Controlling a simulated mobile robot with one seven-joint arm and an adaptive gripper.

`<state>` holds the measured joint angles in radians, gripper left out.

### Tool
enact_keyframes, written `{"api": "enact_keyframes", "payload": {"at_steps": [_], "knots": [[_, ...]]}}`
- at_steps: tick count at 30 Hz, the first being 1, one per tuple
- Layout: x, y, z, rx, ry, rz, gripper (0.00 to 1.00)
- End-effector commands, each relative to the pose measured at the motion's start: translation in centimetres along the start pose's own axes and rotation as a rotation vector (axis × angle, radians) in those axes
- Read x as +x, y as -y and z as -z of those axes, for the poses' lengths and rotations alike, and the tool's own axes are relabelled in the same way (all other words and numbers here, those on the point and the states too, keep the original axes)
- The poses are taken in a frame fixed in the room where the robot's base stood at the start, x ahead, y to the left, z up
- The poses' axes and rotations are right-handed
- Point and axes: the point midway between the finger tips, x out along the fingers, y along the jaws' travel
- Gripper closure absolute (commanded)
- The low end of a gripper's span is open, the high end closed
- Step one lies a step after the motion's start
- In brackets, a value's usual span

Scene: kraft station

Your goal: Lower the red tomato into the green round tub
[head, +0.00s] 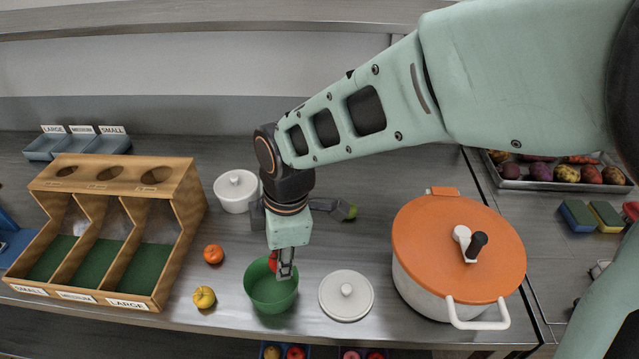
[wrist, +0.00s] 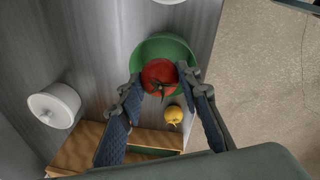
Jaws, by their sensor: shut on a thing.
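The red tomato (wrist: 160,76) is between the fingers of my gripper (wrist: 160,84) in the wrist view, with its green stem towards the camera. In the head view the tomato (head: 273,261) is mostly hidden by my gripper (head: 285,270). The green round tub (head: 270,294) stands near the counter's front edge, and its rim also shows behind the tomato in the wrist view (wrist: 165,44). My gripper is shut on the tomato, over the tub's opening at its far side. I cannot tell the exact height of the tomato against the rim.
A white lid (head: 346,303) lies right of the tub, and a big pot with an orange lid (head: 430,250) stands further right. A yellow fruit (head: 204,297) and an orange one (head: 213,254) lie left. Beyond them stands a wooden sorter (head: 190,215). A white lidded pot (head: 236,190) stands behind.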

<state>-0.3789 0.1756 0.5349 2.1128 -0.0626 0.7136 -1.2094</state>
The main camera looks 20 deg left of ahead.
Motion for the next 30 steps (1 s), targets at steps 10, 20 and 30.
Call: {"api": "enact_keyframes", "payload": {"at_steps": [10, 20, 30], "knots": [[0.3, 0.1, 0.0, 0.000, 0.000, 0.000, 0.89], [1.9, 0.3, -0.2, 0.000, 0.000, 0.002, 0.89], [3.6, 0.5, -0.3, 0.000, 0.000, 0.001, 0.89]]}}
